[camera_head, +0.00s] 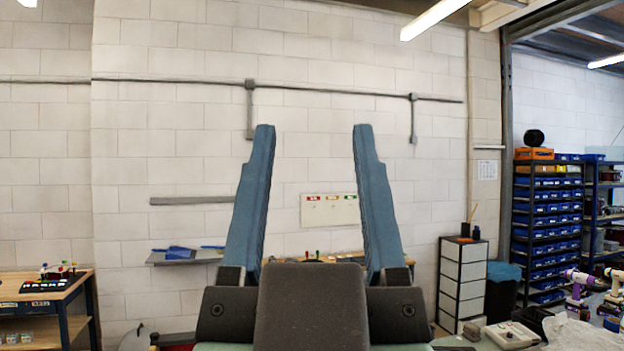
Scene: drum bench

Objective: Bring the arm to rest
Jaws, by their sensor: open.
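My gripper (312,135) stands in the lower middle of the head view. Its two long blue fingers point upward and are wide apart. The rest of my arm cannot be made out.
A wooden bench (50,290) with small items stands at the left. A white drawer cabinet (463,275) and a shelf rack of blue bins (547,225) stand at the right. A grey device (512,334) lies at the lower right. Nothing visible touches the fingers.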

